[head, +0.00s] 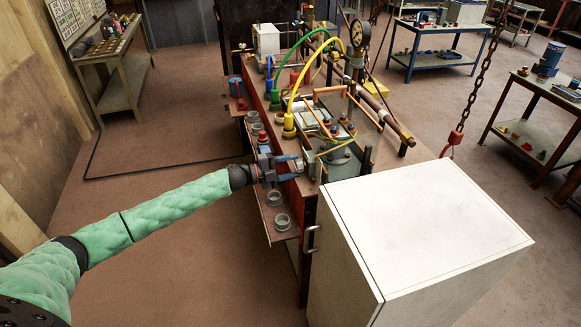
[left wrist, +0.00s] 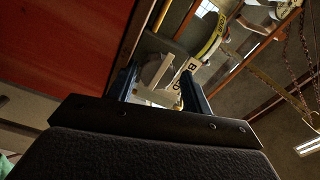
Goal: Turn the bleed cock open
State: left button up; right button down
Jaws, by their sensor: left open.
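My left gripper (head: 297,168) reaches in from the left at the near end of the red bench, with its two blue fingers apart. In the left wrist view the open fingers (left wrist: 158,84) stand on either side of a pale grey block-like part (left wrist: 156,72), which looks like the bleed cock's handle. A white tag (left wrist: 191,76) with partly hidden dark letters lies beside the right finger. In the head view the cock is small and mostly covered by the gripper. I cannot tell whether a finger touches it. My right gripper is not in view.
The bench (head: 289,189) carries pipes, coloured hoses and a pressure gauge (head: 360,33). A white cabinet (head: 425,215) stands close at the right. A low shelf with grey rings (head: 282,222) lies below the gripper. A chain (head: 477,85) hangs at the right.

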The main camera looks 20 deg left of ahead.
pick_arm(q)
jog(key=shift+s+d+f, duration=0.1)
jog(key=shift+s+f, duration=0.05)
jog(key=shift+f, duration=0.2)
